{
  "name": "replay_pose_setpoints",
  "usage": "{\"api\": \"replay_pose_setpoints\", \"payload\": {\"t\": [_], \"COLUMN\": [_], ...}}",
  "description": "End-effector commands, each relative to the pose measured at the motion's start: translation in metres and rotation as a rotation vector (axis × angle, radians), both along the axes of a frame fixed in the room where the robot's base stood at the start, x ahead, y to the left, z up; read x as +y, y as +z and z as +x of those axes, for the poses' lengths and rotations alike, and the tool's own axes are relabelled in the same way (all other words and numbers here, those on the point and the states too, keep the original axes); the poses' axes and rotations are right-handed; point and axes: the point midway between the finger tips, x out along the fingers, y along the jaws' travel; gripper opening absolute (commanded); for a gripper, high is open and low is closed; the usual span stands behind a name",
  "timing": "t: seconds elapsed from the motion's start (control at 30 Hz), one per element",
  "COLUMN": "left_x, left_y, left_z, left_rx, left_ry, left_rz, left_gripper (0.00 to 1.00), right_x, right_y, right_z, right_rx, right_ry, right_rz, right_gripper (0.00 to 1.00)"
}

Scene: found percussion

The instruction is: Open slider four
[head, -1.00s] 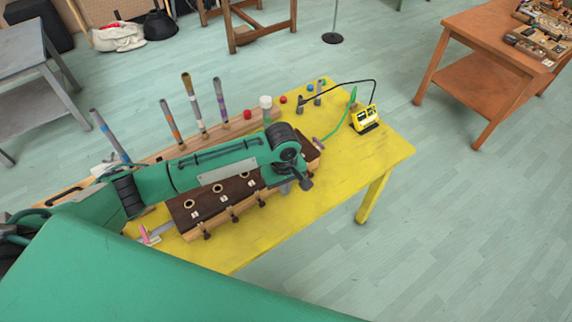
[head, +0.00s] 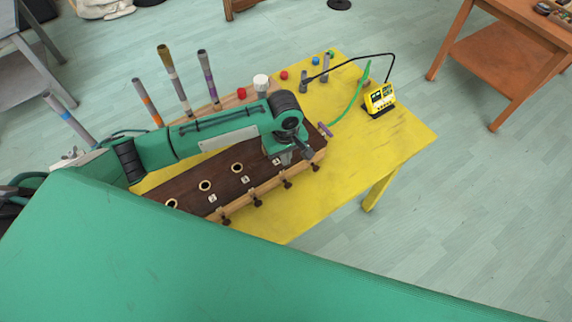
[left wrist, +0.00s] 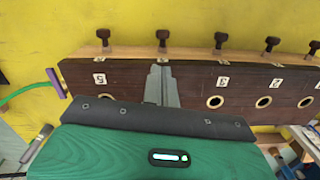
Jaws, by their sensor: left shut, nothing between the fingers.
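A long dark-topped wooden box (head: 222,176) lies on the yellow table, with numbered labels, round holes and dark knobs along its front side. In the left wrist view the box top (left wrist: 130,78) shows labels 5, 3 and 2 clearly. Slider four's knob (left wrist: 162,38) stands out from the box edge, between the knobs of five and three; it also shows in the head view (head: 287,183). My left gripper (head: 286,158) is shut and empty over the box beside label 4. Its fingers (left wrist: 163,85) hide the place of hole four. Whether they touch the box I cannot tell. My right gripper is out of view.
The yellow table (head: 385,150) is clear in front of the box. Upright tubes (head: 173,80) stand behind it. A yellow device (head: 379,99) with a cable and a green tube (head: 352,98) are at the right. An orange table (head: 495,60) stands farther right.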

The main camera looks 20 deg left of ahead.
Motion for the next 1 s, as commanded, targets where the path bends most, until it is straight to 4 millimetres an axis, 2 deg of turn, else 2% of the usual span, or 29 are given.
{"api": "replay_pose_setpoints", "payload": {"t": [0.13,0.4,0.5,0.7,1.0], "left_x": [0.0,-0.001,-0.002,-0.002,-0.002], "left_y": [-0.02,-0.069,-0.081,-0.092,-0.093], "left_z": [-0.002,-0.003,-0.002,-0.003,-0.003], "left_rx": [0.004,0.002,0.002,-0.001,0.0], "left_ry": [0.0,0.001,0.0,-0.001,-0.001], "left_rz": [0.002,0.002,0.001,0.001,0.0], "left_gripper": [0.0,0.0,0.0,0.0,0.0], "right_x": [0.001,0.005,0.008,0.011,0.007], "right_y": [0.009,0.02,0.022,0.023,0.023], "right_z": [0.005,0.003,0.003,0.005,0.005], "right_rx": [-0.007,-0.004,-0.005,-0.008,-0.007], "right_ry": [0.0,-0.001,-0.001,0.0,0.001], "right_rz": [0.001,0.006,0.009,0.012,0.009], "right_gripper": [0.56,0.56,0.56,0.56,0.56]}}
